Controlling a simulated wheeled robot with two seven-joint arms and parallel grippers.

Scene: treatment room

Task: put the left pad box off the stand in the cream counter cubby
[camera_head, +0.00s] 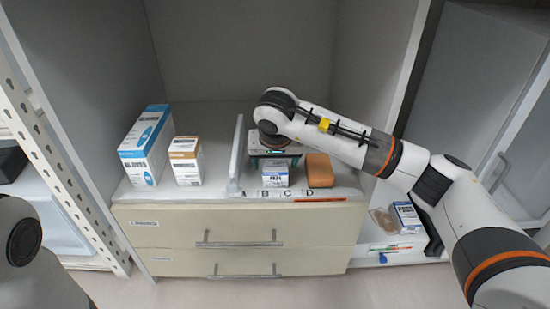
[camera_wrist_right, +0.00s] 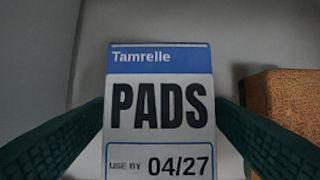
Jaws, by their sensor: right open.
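A small white and blue pad box (camera_head: 275,178) stands upright on the cream counter (camera_head: 165,213), right of the upright divider (camera_head: 237,160). Its label reads "Tamrelle PADS" in the right wrist view (camera_wrist_right: 160,85). My right gripper (camera_head: 276,159) is open above and behind it in the head view. In the right wrist view its dark green fingers (camera_wrist_right: 160,135) lie on either side of the box, close to its edges. Another small white and blue box (camera_head: 406,217) stands on the lower white surface at right. My left gripper is out of view.
An orange-brown block (camera_head: 319,170) sits close to the right of the pad box. Left of the divider stand a tall blue-white box (camera_head: 147,145) and a brown-white carton (camera_head: 186,161). Letters A to D mark the counter's front edge. Pens (camera_head: 390,248) lie at lower right.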

